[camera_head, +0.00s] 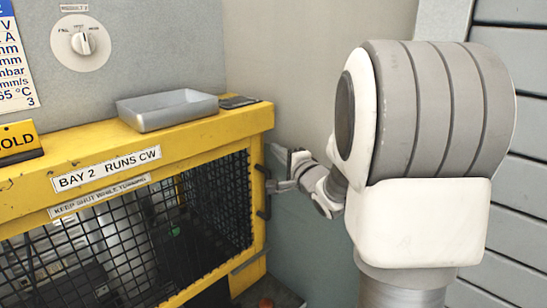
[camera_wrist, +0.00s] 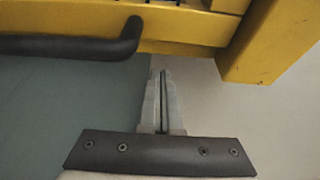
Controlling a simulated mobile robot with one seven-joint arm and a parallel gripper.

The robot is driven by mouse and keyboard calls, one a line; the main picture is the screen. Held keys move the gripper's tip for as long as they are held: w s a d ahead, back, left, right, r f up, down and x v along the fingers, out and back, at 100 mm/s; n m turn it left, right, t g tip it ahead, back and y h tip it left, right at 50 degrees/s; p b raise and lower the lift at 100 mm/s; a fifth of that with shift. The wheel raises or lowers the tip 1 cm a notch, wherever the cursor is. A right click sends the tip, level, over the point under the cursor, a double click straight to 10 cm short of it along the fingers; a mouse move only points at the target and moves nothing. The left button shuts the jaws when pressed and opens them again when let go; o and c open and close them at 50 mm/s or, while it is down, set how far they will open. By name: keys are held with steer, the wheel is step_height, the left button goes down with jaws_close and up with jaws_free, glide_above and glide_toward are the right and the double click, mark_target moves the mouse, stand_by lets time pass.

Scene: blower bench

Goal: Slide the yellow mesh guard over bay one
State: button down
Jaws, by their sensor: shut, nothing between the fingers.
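The yellow mesh guard (camera_head: 262,120) has a yellow frame with black wire mesh and fills the left of the head view. It bears a label reading "BAY 2 RUNS CW" (camera_head: 107,169). A black bar handle (camera_head: 264,192) is on its right end. The handle also shows at the upper left of the wrist view (camera_wrist: 70,44). My gripper (camera_head: 272,186) is beside the handle. In the wrist view its fingers (camera_wrist: 162,76) are shut and empty, pointing toward the yellow frame just right of the handle's bend. Whether the tips touch anything is unclear. No bay one marking shows.
A grey tray (camera_head: 167,110) and a small dark flat item (camera_head: 239,102) lie on the yellow top. A dial (camera_head: 81,43) is on the grey wall above. Machinery shows behind the mesh. A grey slatted surface (camera_head: 510,60) stands at the right.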

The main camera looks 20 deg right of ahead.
steer(key=a, duration=0.1)
steer(key=s+a, duration=0.1)
steer(key=a, duration=0.1)
steer(key=shift+s+a+r, duration=0.1)
steer(key=shift+s+a, duration=0.05)
steer(key=shift+s, duration=0.25)
steer(key=shift+a, duration=0.1)
